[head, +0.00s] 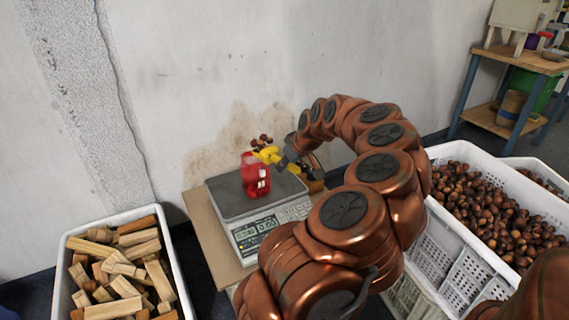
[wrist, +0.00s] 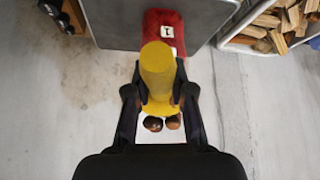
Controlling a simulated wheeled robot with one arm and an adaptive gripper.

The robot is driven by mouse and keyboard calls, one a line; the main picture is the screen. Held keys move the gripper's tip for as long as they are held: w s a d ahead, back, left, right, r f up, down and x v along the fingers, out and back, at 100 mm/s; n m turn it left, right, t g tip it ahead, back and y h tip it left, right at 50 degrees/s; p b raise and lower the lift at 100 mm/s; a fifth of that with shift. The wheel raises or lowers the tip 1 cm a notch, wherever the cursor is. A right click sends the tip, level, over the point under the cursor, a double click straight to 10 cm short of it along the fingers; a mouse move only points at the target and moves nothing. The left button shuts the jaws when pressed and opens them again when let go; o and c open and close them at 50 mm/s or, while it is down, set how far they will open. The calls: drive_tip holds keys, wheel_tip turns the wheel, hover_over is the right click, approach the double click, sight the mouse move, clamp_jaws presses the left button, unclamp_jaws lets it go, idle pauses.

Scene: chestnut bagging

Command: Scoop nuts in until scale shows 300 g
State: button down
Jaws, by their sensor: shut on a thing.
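The scale (head: 228,196) has a grey plate and a lit display on its front (head: 257,226); its digits are too small to read surely. A red bag (head: 249,183) with a pale label stands on the plate, and it also shows at the top of the wrist view (wrist: 164,22). My gripper (head: 287,161) is shut on a yellow scoop (head: 268,155), just right of and behind the bag. In the wrist view my gripper (wrist: 160,97) clasps the scoop (wrist: 157,70). A few brown nuts (head: 262,139) show by the scoop; the scoop's bowl is mostly hidden.
A white crate of chestnuts (head: 440,238) stands at the right, with another behind it. A white crate of wood pieces (head: 178,262) stands at the left. The wall (head: 200,90) is close behind the scale. A wooden workbench (head: 495,112) is at the far right.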

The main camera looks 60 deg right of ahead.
drive_tip(key=shift+w+d+r+g+y+p, duration=0.2)
drive_tip(key=shift+g+p, duration=0.65)
drive_tip(key=shift+p, duration=0.85)
drive_tip(key=shift+w+a+r+g+y+p, duration=0.1)
drive_tip(key=shift+w+g+y+p, duration=0.2)
drive_tip(key=shift+g+p, duration=0.95)
